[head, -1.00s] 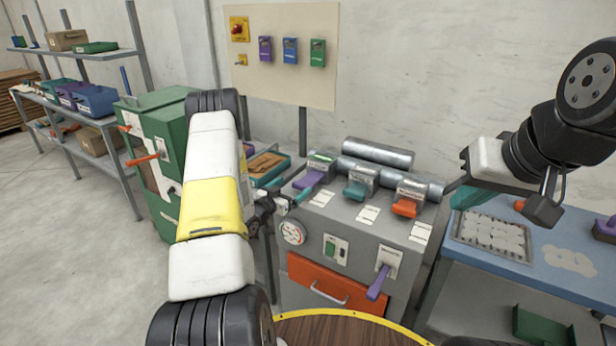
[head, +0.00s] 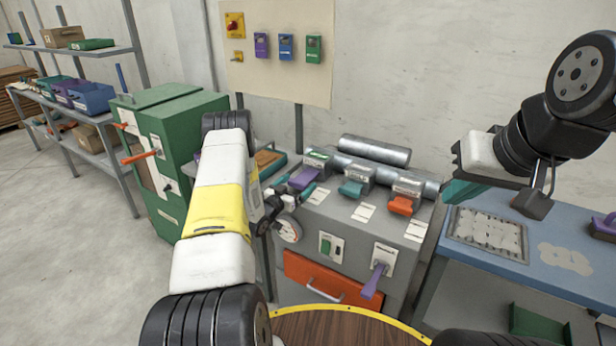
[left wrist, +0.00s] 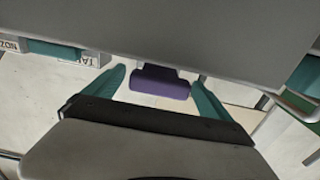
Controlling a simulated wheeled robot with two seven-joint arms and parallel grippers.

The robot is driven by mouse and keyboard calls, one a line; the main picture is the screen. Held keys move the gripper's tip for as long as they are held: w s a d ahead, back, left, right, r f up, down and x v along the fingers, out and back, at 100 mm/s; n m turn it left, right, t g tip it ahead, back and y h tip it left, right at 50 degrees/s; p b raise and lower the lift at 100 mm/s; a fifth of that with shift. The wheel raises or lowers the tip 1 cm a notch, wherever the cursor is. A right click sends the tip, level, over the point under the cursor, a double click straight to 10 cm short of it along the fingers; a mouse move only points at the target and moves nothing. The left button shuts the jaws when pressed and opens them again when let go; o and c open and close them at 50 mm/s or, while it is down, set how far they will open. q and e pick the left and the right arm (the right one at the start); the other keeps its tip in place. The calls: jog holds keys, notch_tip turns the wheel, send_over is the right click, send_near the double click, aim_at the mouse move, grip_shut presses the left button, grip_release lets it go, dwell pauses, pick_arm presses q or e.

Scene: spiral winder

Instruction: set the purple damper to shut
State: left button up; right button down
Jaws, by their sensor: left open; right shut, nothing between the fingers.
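A purple paddle (head: 303,177) sticks out of a grey housing at the left of a row on top of the grey machine. I take it as the purple damper. My left gripper (head: 294,190) is open just in front of it, with teal fingers spread. In the left wrist view the purple paddle (left wrist: 160,82) shows beyond and between the open fingers (left wrist: 158,95), under a grey housing; I cannot tell whether they touch it. A second purple lever (head: 373,280) hangs on the machine's front. My right gripper (head: 464,190) is shut and empty above the blue table.
A teal paddle (head: 352,188) and an orange paddle (head: 401,205) sit to the right in the same row. A gauge (head: 288,230) and an orange drawer (head: 325,284) are on the machine's front. A green cabinet (head: 180,150) stands left. The blue table (head: 460,270) stands right.

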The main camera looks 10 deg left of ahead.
aim_at(305, 178)
pick_arm(q)
grip_shut()
jog(key=x, duration=0.5)
jog(key=shift+w+d, duration=0.15)
jog(key=shift+w, duration=0.2)
jog(key=shift+r, duration=0.1)
grip_release()
jog(key=shift+w, duration=0.15)
jog(key=shift+v, duration=3.95)
